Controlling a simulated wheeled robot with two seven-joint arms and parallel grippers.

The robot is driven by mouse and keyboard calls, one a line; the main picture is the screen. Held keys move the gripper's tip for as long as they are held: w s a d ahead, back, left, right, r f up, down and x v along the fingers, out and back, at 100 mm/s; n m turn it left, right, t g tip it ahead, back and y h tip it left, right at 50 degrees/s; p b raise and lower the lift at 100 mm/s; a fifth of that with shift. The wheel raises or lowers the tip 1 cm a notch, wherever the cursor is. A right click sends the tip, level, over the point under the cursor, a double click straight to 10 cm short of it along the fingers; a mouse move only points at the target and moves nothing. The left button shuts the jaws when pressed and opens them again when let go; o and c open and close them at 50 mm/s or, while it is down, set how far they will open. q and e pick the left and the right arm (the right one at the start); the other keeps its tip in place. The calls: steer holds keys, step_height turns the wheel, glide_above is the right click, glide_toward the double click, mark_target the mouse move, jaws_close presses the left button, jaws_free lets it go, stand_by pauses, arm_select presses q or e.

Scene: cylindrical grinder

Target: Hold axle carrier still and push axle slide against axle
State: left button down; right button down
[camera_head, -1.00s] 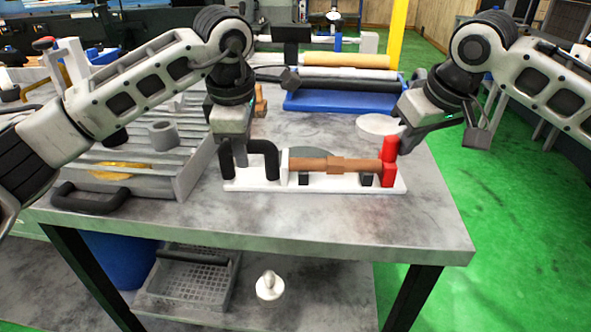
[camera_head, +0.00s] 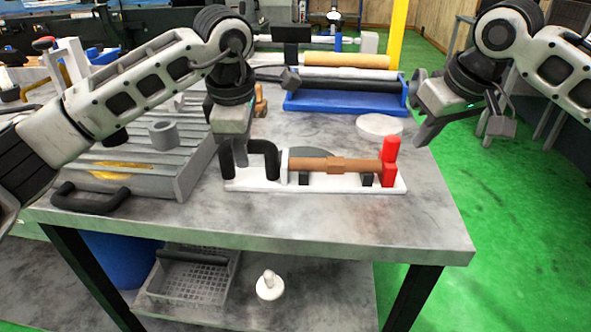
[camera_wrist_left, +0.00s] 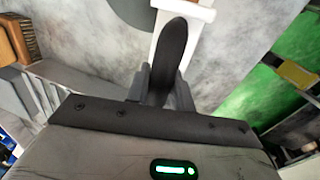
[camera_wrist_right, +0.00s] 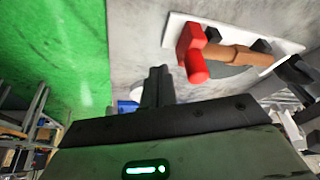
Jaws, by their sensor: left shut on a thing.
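The axle carrier (camera_head: 335,185) is a white base on the grey table with a black handle (camera_head: 265,150) at its left end. The brown axle (camera_head: 330,164) lies along it, on dark supports. The red axle slide (camera_head: 389,165) stands at the carrier's right end, and the axle's right end appears to meet it. My left gripper (camera_head: 240,152) is shut on the black handle, which also shows between its fingers in the left wrist view (camera_wrist_left: 170,60). My right gripper (camera_head: 424,132) is shut and empty, to the right of the slide and above it, apart from it.
A grey slatted block (camera_head: 150,165) with a black handle stands at the table's left. A blue rack (camera_head: 340,100) with rollers is at the back, and a white disc (camera_head: 380,126) lies behind the slide. The table's front right is clear.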

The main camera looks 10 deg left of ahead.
arm_select(q)
steer(key=c, duration=1.1)
jaws_free()
steer(key=shift+c, duration=0.2)
arm_select(e)
step_height(320, 180, up, 6)
steer(key=shift+r, duration=0.15)
arm_select(q)
step_height(320, 180, up, 12)
steer(key=s, duration=0.2)
steer(key=shift+s+d, duration=0.15)
steer(key=shift+s, duration=0.05)
steer(key=shift+f, duration=0.15)
